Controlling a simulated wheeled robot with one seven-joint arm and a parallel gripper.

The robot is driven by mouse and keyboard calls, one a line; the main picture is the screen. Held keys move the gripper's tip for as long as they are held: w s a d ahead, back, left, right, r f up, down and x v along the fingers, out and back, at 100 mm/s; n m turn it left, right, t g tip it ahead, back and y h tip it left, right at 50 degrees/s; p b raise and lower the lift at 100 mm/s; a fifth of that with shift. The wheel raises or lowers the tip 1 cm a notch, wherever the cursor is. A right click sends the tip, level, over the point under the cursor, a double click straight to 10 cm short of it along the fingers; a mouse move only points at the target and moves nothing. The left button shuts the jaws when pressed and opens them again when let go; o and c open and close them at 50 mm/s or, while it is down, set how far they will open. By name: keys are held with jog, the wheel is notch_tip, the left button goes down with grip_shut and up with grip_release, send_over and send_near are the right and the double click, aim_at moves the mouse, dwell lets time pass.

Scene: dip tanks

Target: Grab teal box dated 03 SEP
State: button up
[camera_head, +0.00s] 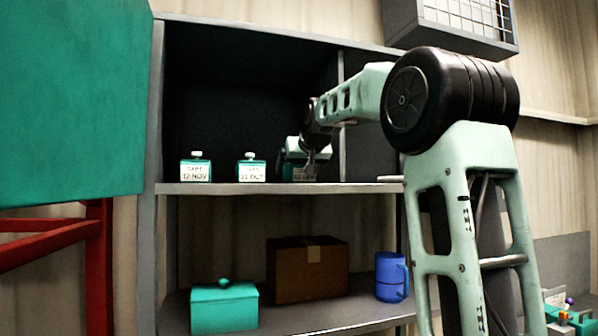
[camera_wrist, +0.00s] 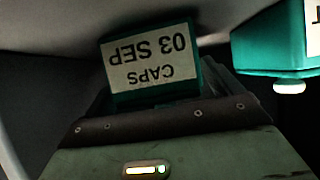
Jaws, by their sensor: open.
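The teal box labelled CAPS 03 SEP (camera_wrist: 150,65) appears upside down in the wrist view, its white label facing the camera. In the head view this box (camera_head: 290,172) is the rightmost of three on the upper shelf, and my arm partly covers it. My gripper (camera_head: 309,165) is open and is right at the front of this box. A dark jaw edge (camera_wrist: 165,122) overlaps the box's edge in the wrist view. I cannot tell whether the fingers touch it or stand around it.
Teal boxes dated 11 OCT (camera_head: 251,171) and 12 NOV (camera_head: 196,171) stand to the left on the same shelf (camera_head: 225,188). A divider (camera_head: 355,130) rises to the right. Below are a lidded teal box (camera_head: 224,308), a cardboard box (camera_head: 290,275) and a blue mug (camera_head: 389,278).

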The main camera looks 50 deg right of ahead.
jog(key=shift+w+d+f, duration=0.15)
jog(key=shift+w+f, duration=0.05)
jog(key=shift+w, duration=0.05)
jog(key=c, duration=1.1)
jog(key=shift+r, duration=0.15)
